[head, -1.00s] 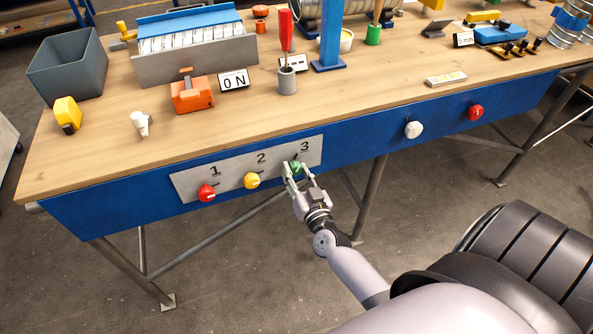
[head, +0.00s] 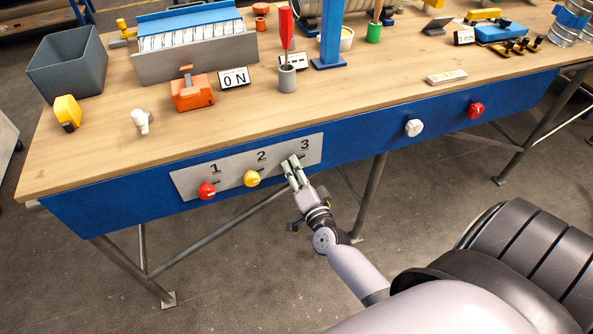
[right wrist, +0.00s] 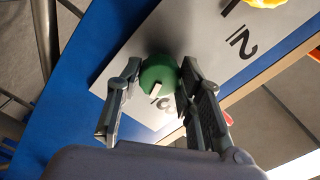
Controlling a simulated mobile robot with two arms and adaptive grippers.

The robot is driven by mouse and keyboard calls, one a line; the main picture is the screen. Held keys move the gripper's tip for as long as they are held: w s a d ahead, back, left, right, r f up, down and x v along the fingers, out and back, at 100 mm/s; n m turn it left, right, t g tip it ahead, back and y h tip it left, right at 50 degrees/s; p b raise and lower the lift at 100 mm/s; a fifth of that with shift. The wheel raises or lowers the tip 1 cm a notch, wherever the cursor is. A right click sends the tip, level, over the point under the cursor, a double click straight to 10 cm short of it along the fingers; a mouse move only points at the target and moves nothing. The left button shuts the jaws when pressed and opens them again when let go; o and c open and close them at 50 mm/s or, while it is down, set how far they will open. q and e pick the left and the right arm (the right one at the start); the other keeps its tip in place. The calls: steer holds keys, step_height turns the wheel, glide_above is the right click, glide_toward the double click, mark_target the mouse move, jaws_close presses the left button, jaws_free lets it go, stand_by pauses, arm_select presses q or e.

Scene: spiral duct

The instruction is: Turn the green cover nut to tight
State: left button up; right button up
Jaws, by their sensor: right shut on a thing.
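The green cover nut (right wrist: 158,73) is a round green knob with a white pointer mark, on the grey plate at label 3. In the right wrist view its white mark points down, roughly toward the label 3. My right gripper (right wrist: 157,84) has one finger on each side of the nut and is shut on it. In the head view my right gripper (head: 292,163) reaches up to the plate below label 3, and its fingers hide nearly all of the nut. My left gripper is not in view.
The grey plate (head: 225,172) on the blue table front also bears a red knob (head: 207,190) and a yellow knob (head: 252,178), left of my gripper. A white knob (head: 414,128) and another red knob (head: 476,110) sit farther right. Table legs stand below.

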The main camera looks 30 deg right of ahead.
steer(key=shift+m, duration=0.6)
steer(key=shift+f, duration=0.1)
steer(key=o, duration=1.2)
steer(key=shift+c, duration=0.2)
steer(key=v, duration=1.2)
